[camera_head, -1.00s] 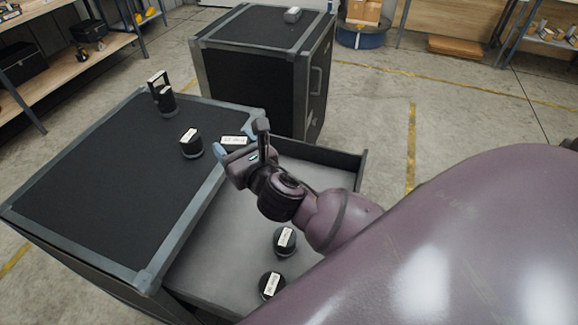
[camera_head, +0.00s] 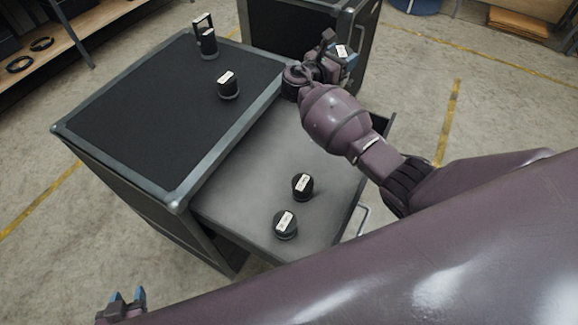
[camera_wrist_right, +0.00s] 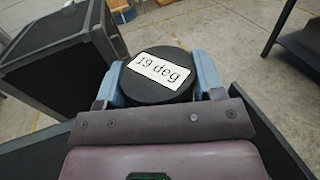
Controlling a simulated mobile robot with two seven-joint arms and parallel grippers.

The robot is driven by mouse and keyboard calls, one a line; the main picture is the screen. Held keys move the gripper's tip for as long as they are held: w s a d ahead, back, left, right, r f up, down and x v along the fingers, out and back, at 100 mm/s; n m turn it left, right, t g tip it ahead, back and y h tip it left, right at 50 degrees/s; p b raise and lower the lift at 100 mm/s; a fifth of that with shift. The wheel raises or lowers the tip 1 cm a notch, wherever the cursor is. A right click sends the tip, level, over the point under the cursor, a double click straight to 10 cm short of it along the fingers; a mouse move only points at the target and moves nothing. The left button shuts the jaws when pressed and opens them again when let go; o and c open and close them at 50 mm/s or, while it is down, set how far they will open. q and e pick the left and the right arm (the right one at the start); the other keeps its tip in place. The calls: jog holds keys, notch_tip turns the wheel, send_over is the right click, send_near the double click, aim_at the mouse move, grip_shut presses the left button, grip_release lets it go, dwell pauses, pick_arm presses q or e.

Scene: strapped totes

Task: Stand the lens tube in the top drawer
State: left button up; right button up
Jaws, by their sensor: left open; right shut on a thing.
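My right gripper (camera_head: 342,58) is shut on a black cylinder with a white label, which I take for the lens tube (camera_head: 342,50). In the right wrist view its round top (camera_wrist_right: 158,92) faces the camera, reads "19 deg" and sits between two blue-grey fingers. My right gripper is over the far end of the open top drawer (camera_head: 262,160); the tube's lower part is hidden. Two labelled black cylinders stand in the drawer, one (camera_head: 303,187) farther back and one (camera_head: 286,225) nearer. My left gripper (camera_head: 127,297) is open and empty at the lower left.
A black case (camera_head: 165,110) with grey edges holds the drawer. On its top stand a short labelled cylinder (camera_head: 228,88) and a taller black piece with a loop (camera_head: 205,40). A second case (camera_head: 290,25) stands behind. The drawer's middle floor is bare.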

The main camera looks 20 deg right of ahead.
jog(key=s+d+f+m+g+h, duration=0.1)
jog(key=s+d+f+m+g, duration=0.2)
jog(key=s+m+g, duration=0.45)
pick_arm(q)
jog(key=shift+w+d+f+b, duration=0.1)
jog(key=shift+w+f+b, duration=0.2)
jog(key=shift+f+b, duration=0.65)
jog(key=shift+w+f+b, duration=0.25)
jog(key=shift+f+b, duration=0.15)
jog(key=shift+b, duration=0.95)
pick_arm(e)
notch_tip(320, 180, down, 16)
jog(key=w+g, duration=0.1)
jog(key=g, duration=0.2)
jog(key=shift+n, duration=0.35)
pick_arm(q)
jog(key=shift+s+f+b, duration=0.15)
jog(key=shift+f+b, duration=0.65)
jog(key=shift+f, duration=0.2)
jog(key=shift+s+f+b, duration=0.1)
jog(key=shift+f+b, duration=0.7)
jog(key=shift+f, duration=0.2)
pick_arm(e)
jog(key=shift+a+f, duration=0.1)
jog(key=shift+f, duration=1.9)
